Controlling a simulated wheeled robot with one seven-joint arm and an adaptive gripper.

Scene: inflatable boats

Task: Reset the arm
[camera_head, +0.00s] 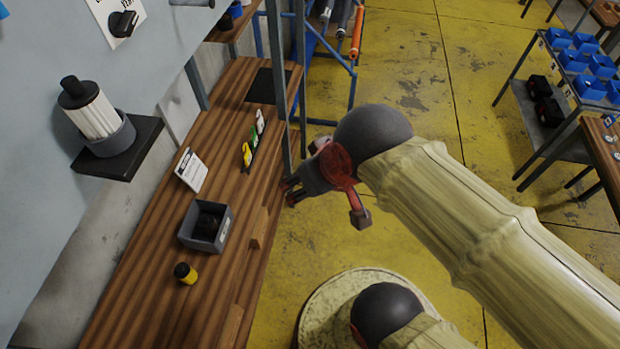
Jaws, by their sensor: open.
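My arm, in a yellowish sleeve, reaches in from the lower right. My gripper (291,192) is at its end, left of the picture's middle, beside the front edge of the wooden bench (150,265). The gripper is dark with red parts. Its fingers are open and point left toward the bench, and I see nothing between them. From this angle I cannot tell whether the fingertips touch the bench edge or hang over it.
On the bench are a grey bin (190,228) with a black thing inside, a yellow-black jar (185,273), a white card (191,170) and small coloured items (247,155). A metal post (276,80) stands close to my gripper. Blue bins (587,64) fill a right-hand shelf. Yellow floor (430,60) is clear between.

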